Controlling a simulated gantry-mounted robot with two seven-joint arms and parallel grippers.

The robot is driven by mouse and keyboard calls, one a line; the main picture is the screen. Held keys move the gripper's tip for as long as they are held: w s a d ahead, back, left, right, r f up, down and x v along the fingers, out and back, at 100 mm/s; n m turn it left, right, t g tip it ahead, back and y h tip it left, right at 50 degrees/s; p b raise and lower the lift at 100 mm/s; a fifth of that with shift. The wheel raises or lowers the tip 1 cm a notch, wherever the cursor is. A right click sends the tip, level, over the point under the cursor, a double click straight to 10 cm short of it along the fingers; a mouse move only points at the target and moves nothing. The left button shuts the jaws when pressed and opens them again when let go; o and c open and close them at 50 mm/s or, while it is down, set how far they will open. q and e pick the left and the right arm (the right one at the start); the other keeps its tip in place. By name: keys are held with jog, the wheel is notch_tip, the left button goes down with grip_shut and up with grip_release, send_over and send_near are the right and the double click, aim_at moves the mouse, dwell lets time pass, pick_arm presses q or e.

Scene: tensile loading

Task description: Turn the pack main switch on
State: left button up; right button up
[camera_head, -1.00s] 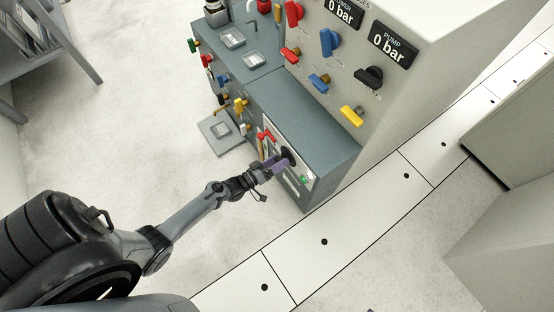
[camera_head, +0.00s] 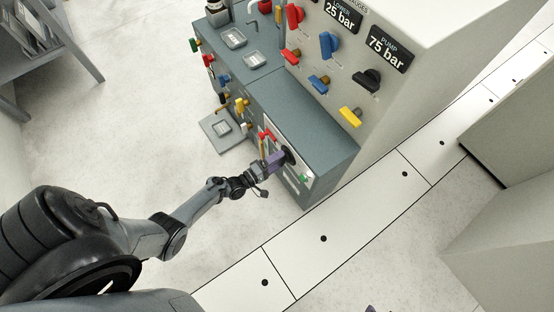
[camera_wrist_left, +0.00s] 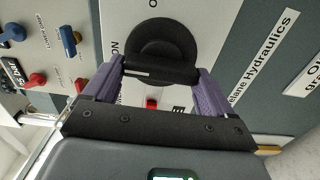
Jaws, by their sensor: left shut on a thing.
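The main switch is a black round rotary knob (camera_head: 291,156) on the white front panel of the grey-blue power pack. It shows large in the left wrist view (camera_wrist_left: 160,38), with a bar-shaped handle (camera_wrist_left: 158,69) across its front. My left gripper (camera_head: 280,159) is at the knob, its purple fingers on both sides of the handle, shut on it. The panel lettering around the knob is partly hidden by the knob and fingers. A small purple tip, apparently of my right gripper (camera_head: 370,309), barely shows at the bottom edge; its jaws are not visible.
Two gauges read 25 bar (camera_head: 343,16) and 75 bar (camera_head: 388,47). Red, blue, black and yellow valve handles (camera_head: 351,117) stick out below them. A green button (camera_head: 304,178) and a red lever (camera_head: 266,134) flank the knob.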

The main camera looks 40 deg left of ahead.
dwell(0.4)
pick_arm(q)
jog(key=o, duration=0.8)
jog(key=shift+o, duration=0.2)
jog(key=shift+s, duration=0.1)
jog(key=p+v, duration=0.2)
jog(key=v, duration=0.8)
jog(key=shift+s+p, duration=0.3)
jog(key=shift+p, duration=0.1)
jog(key=shift+a, duration=0.1)
